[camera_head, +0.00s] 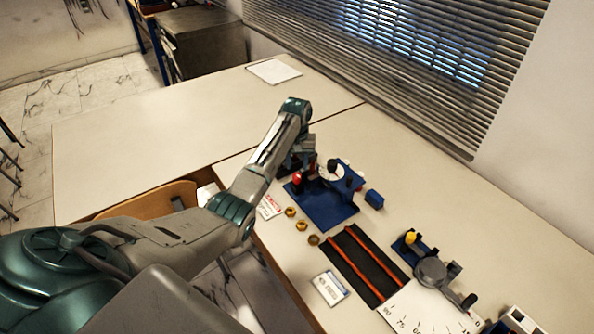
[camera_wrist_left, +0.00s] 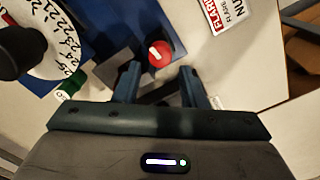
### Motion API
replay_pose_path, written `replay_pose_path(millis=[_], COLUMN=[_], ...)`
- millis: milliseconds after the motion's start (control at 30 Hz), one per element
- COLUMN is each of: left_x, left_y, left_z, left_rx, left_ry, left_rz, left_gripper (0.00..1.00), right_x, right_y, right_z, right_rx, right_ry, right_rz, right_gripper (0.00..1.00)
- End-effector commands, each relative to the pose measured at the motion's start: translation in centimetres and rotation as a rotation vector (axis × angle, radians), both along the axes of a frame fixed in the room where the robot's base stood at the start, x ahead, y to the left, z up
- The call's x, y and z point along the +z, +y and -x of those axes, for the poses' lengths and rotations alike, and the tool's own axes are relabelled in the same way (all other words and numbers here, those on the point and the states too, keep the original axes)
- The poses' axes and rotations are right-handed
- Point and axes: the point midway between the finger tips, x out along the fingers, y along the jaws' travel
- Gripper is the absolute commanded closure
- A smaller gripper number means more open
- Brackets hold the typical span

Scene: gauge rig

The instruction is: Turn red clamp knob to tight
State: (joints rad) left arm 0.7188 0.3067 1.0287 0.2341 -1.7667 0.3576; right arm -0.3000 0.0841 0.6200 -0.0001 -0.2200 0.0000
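The red clamp knob (camera_head: 297,178) sits on the left side of the blue gauge rig (camera_head: 328,213). In the left wrist view the red knob (camera_wrist_left: 160,54) is round with a white bar mark across its top. My left gripper (camera_head: 298,166) is over the rig in the head view. In the left wrist view my left gripper (camera_wrist_left: 158,76) is open, with a finger either side of the knob's line and the knob just past the fingertips. I see no contact. A white numbered dial (camera_wrist_left: 55,42) stands beside the knob. My right gripper is not in view.
Several brass pieces (camera_head: 301,225) lie left of a black mat (camera_head: 352,262) with red strips. A blue block (camera_head: 374,199) is right of the rig.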

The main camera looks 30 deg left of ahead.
Motion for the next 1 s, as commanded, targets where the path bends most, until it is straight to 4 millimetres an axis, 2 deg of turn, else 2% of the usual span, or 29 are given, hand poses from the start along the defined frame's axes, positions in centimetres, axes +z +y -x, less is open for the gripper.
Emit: replay_pose_path(millis=[100,300,667,833,1000], left_x=[-2.1,-4.3,-4.8,-4.8,-4.7], left_y=[-0.1,0.0,0.0,0.0,0.0], left_z=[0.1,0.0,0.0,0.0,0.0], left_rx=[0.000,-0.001,-0.001,-0.001,-0.035], left_ry=[0.003,0.001,-0.001,-0.001,0.000], left_rz=[0.001,0.000,0.000,0.000,-0.001], left_gripper=[0.62,0.62,0.62,0.94,0.94], right_x=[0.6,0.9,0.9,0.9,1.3], right_y=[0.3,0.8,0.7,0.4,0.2], right_z=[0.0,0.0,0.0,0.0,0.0], right_rx=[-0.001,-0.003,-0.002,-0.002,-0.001], right_ry=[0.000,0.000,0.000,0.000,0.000], right_rz=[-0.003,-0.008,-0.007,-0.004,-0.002], right_gripper=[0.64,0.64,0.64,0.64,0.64])
